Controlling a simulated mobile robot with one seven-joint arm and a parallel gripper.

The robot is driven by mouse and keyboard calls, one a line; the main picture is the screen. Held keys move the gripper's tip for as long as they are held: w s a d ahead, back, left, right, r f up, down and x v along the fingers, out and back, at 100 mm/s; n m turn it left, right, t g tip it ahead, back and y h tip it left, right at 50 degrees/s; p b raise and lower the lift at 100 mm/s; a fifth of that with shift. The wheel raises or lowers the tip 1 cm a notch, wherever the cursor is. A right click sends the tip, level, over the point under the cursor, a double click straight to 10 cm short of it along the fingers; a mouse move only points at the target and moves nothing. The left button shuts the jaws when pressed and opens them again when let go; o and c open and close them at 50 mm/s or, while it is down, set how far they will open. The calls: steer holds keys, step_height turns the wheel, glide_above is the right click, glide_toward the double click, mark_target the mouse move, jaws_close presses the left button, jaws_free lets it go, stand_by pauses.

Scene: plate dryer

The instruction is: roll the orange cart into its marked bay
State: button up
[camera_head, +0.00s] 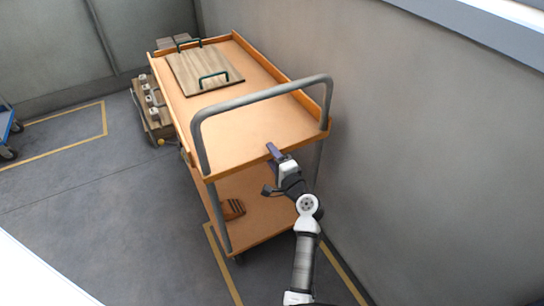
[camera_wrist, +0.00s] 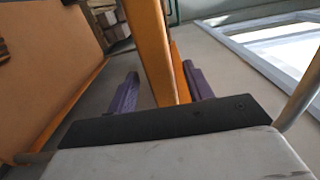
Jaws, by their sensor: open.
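The orange cart (camera_head: 255,130) stands along the right wall, with an upper tray, a lower shelf (camera_head: 265,215) and a grey tubular push handle (camera_head: 262,97) at its near end. My gripper (camera_head: 275,152) is at the near edge of the upper tray, below the handle. In the wrist view my gripper (camera_wrist: 160,70) is open, its two purple fingers on either side of the cart's orange rim (camera_wrist: 150,45). Contact with the rim cannot be told. Yellow floor lines (camera_head: 222,265) run under and beside the cart's near end; another yellow outline (camera_head: 104,118) lies at the left.
A wooden board with green handles (camera_head: 205,70) lies on the upper tray; a small brown striped item (camera_head: 233,209) is on the lower shelf. A wooden crate-like stack (camera_head: 152,108) stands left of the cart. A blue cart (camera_head: 8,128) is at the far left. The floor between is clear.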

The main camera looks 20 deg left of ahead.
steer(key=shift+x, duration=0.95)
steer(key=shift+c, duration=0.4)
jaws_close()
stand_by(0.3)
